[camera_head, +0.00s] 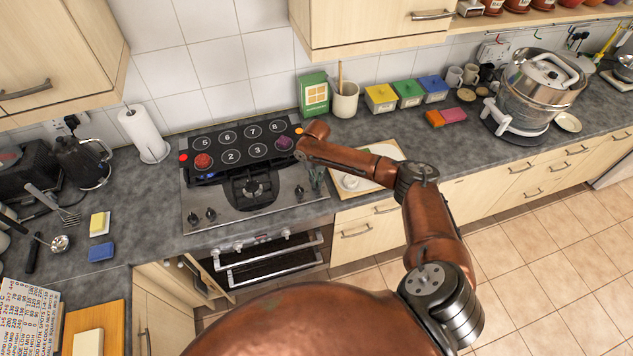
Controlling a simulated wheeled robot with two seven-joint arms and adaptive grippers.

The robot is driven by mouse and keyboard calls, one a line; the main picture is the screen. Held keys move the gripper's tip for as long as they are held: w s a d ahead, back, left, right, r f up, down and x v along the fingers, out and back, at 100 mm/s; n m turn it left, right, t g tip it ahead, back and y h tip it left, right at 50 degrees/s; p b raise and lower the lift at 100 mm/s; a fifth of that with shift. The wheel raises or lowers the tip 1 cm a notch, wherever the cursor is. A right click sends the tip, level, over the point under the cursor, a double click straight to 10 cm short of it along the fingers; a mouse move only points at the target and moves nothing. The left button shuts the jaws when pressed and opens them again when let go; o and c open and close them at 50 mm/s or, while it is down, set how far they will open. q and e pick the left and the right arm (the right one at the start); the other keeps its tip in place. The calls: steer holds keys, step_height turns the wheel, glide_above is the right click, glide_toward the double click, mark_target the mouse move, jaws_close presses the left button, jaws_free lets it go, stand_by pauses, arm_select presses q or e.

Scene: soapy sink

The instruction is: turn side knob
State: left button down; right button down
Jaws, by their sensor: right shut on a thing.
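The stove (262,205) is set in the dark worktop, with black control knobs at its front corners. Two knobs (202,216) show plainly at the left. Another knob (298,191) shows at the right. My right gripper (318,182) points down at the stove's right edge, beside that knob. It is shut on what appears to be a side knob there, which the fingers mostly hide. I cannot tell how far the knob is turned. My left gripper is not in view.
A black panel with numbered circles (230,155) covers the stove's back, with a red piece (203,161) and a purple piece (284,143) on it. A board (385,150) lies right of the stove. An oven door handle (272,256) sticks out below.

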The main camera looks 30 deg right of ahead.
steer(key=shift+n, duration=0.3)
steer(key=c, duration=2)
jaws_free()
steer(key=shift+c, duration=0.2)
step_height(320, 180, up, 12)
